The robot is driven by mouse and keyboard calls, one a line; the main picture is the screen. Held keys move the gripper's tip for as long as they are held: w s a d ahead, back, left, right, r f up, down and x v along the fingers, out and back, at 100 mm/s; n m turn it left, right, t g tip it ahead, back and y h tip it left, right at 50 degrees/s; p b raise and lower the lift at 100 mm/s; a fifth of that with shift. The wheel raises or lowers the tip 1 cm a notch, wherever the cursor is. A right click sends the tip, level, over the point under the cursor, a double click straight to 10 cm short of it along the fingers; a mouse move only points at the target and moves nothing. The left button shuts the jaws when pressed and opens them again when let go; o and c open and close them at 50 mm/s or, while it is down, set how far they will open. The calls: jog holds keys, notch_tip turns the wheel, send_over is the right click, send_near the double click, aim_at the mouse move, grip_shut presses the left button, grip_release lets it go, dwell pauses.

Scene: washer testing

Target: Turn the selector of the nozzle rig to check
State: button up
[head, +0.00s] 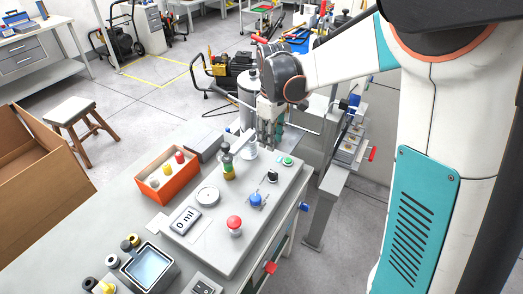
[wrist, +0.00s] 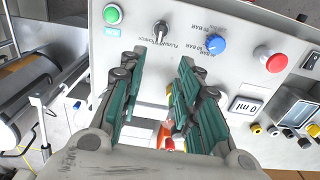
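The nozzle rig's grey panel (head: 240,241) lies in front of me. Its black selector (head: 272,176) is between the green button (head: 288,160) and the blue knob (head: 257,199). In the wrist view the selector (wrist: 160,30) is near the top middle, with small upside-down lettering beside it that seems to include "CHECK". I cannot tell exactly which position its lever points to. My gripper (head: 269,138) is above the panel's far end, apart from the selector. In the wrist view its green-padded fingers (wrist: 162,62) are spread with an empty gap, and the selector shows beyond their tips.
A red mushroom button (head: 234,223), a "0 ml" display (head: 185,219) and a nozzle piece with green and yellow parts (head: 228,168) are on the rig. An orange box (head: 152,187) stands left of it. A grey stand (head: 323,205) is right of the bench.

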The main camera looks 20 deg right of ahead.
aim_at(273, 175)
jog(key=f+b, duration=0.1)
jog(key=f, duration=0.3)
jog(key=f+b, duration=0.2)
jog(key=f, duration=0.3)
jog(key=f+b, duration=0.1)
jog(key=f, duration=0.4)
jog(key=shift+w+f+b, duration=0.25)
jog(key=shift+b, duration=0.1)
grip_shut()
